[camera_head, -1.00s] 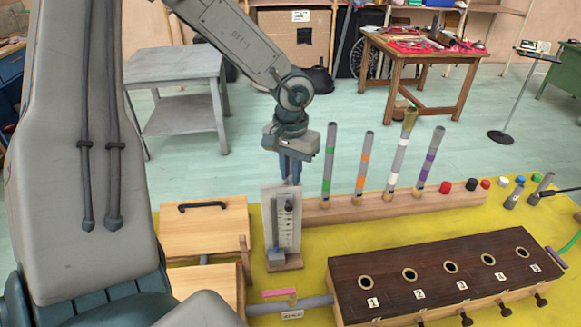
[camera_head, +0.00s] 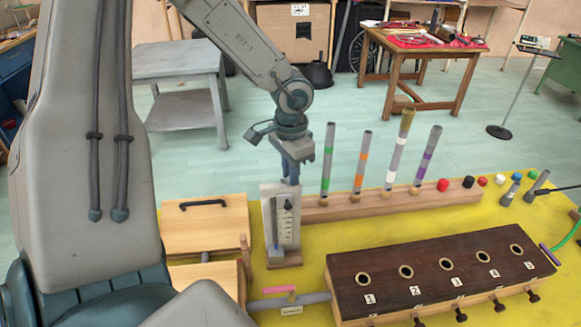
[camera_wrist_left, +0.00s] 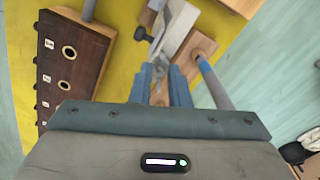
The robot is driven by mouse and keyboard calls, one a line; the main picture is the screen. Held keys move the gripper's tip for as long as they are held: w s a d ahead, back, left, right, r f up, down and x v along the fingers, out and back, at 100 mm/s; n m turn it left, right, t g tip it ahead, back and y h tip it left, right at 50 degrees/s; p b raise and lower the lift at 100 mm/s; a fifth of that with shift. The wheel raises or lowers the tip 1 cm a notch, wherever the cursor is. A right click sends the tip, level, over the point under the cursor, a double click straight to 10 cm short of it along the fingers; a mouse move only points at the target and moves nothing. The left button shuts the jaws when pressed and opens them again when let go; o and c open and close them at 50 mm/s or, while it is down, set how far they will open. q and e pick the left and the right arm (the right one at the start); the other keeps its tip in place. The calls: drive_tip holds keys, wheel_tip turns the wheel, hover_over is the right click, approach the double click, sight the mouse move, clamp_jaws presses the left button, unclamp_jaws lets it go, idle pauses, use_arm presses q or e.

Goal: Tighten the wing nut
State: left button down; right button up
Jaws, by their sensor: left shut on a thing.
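An upright pale board with a scale (camera_head: 290,232) stands on a small wooden base, with a dark pointer knob (camera_head: 288,205) on its front. The knob also shows in the left wrist view (camera_wrist_left: 141,33). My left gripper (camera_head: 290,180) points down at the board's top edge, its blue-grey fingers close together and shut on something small. My right gripper is in neither view.
A wooden rail (camera_head: 345,207) with several banded tubes stands right beside the board. A dark-topped box with numbered holes (camera_head: 430,265) lies in front on the yellow mat (camera_head: 310,262). A handled wooden box (camera_head: 204,226) is at the left. Coloured caps lie at the right.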

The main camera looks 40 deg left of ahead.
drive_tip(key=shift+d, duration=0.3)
use_arm(q)
drive_tip(key=shift+r, duration=0.15)
drive_tip(key=c, duration=1.7)
unclamp_jaws()
drive_tip(key=shift+m, duration=0.6)
drive_tip(key=o, duration=0.4)
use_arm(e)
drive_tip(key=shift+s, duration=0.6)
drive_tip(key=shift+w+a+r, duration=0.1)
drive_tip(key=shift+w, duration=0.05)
use_arm(q)
drive_tip(key=shift+r+p, duration=0.45)
drive_tip(key=shift+p, duration=0.2)
wheel_tip(320, 180, up, 10)
drive_tip(key=p, duration=0.9)
drive_tip(key=shift+f, duration=0.15)
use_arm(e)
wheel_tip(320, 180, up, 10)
